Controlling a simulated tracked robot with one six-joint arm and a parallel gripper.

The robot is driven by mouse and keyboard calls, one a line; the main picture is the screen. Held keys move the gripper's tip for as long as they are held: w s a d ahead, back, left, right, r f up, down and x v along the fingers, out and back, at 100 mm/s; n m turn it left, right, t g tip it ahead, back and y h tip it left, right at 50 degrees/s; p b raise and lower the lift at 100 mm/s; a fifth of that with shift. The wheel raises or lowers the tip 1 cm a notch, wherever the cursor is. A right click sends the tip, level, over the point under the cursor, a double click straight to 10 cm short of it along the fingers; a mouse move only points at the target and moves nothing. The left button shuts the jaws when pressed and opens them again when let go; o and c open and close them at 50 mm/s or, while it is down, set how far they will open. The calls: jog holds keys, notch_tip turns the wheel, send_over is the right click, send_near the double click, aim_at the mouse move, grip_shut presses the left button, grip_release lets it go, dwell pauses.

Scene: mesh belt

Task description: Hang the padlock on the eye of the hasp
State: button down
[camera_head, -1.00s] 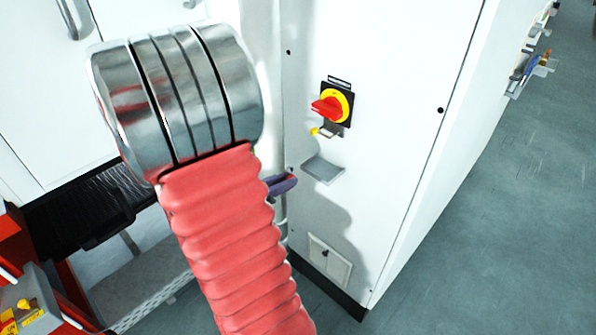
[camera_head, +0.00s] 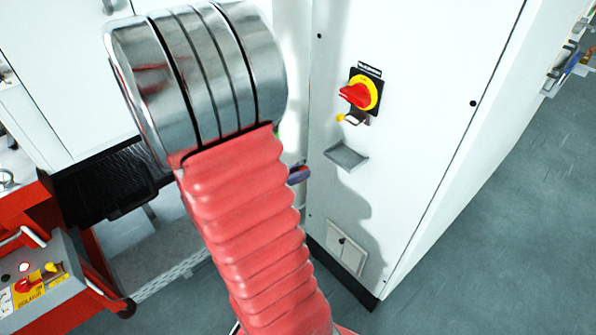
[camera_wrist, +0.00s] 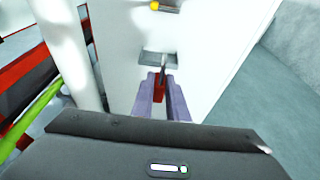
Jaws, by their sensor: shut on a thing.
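My gripper (camera_wrist: 162,98) has purple fingers shut on a red padlock (camera_wrist: 159,88) in the wrist view. In the head view my gripper (camera_head: 299,174) shows only as a purple tip beside my red arm sleeve, and the padlock is hidden there. The hasp (camera_head: 354,119) is a small bracket under the red and yellow rotary switch (camera_head: 361,94) on the white cabinet. The hasp also shows at the top of the wrist view (camera_wrist: 168,8). The padlock is apart from it, lower down. The eye is too small to make out.
A small grey shelf (camera_head: 346,157) sticks out from the cabinet (camera_head: 425,110) below the hasp; it also shows just beyond the padlock (camera_wrist: 151,58). A red cart with a control box (camera_head: 50,275) stands at left. Floor at right is clear.

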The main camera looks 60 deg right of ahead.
jog(key=shift+s+d, duration=0.1)
jog(key=shift+d, duration=0.1)
jog(key=s+d, duration=0.4)
jog(key=d, duration=0.6)
jog(key=shift+s+d, duration=0.35)
jog(key=shift+d, duration=0.05)
dwell(2.1)
jog(key=shift+r, duration=0.1)
dwell(0.4)
jog(key=shift+r, duration=2.85)
jog(key=shift+s+d, duration=0.15)
jog(key=shift+s+d, duration=0.3)
jog(key=shift+d, duration=0.45)
jog(key=shift+s+d, duration=0.1)
jog(key=shift+d, duration=0.05)
